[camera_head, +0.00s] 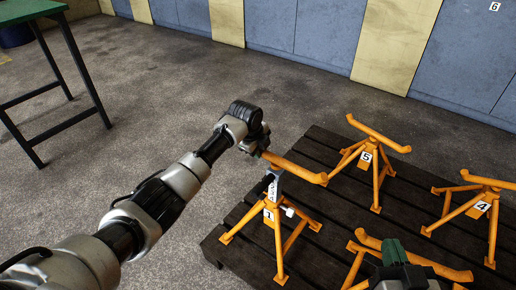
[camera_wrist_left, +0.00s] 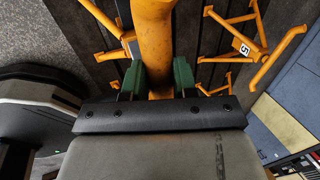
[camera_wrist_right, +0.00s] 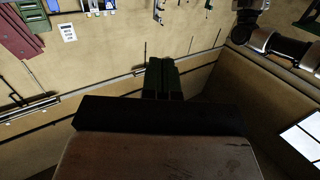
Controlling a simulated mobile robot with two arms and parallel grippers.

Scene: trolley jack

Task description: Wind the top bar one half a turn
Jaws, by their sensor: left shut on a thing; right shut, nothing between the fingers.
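The orange jack stand labelled 1 (camera_head: 269,216) stands at the left of the dark slatted platform. Its orange top bar (camera_head: 297,168) points from my left gripper toward the lower right. My left gripper (camera_head: 264,152) is shut on the bar's far-left end; the arm and wrist partly hide it. In the left wrist view the green fingers (camera_wrist_left: 157,78) lie on both sides of the orange bar (camera_wrist_left: 154,35). My right gripper (camera_head: 394,254) is at the bottom right in the head view, in front of another stand's bar. The right wrist view shows its green fingers (camera_wrist_right: 162,78) together and empty.
More orange stands share the platform (camera_head: 330,222): stand 5 (camera_head: 366,157) behind, stand 4 (camera_head: 482,207) to the right, and one with its bar (camera_head: 440,268) near the front. A green-topped table (camera_head: 30,10) is at the far left. The concrete floor left of the platform is clear.

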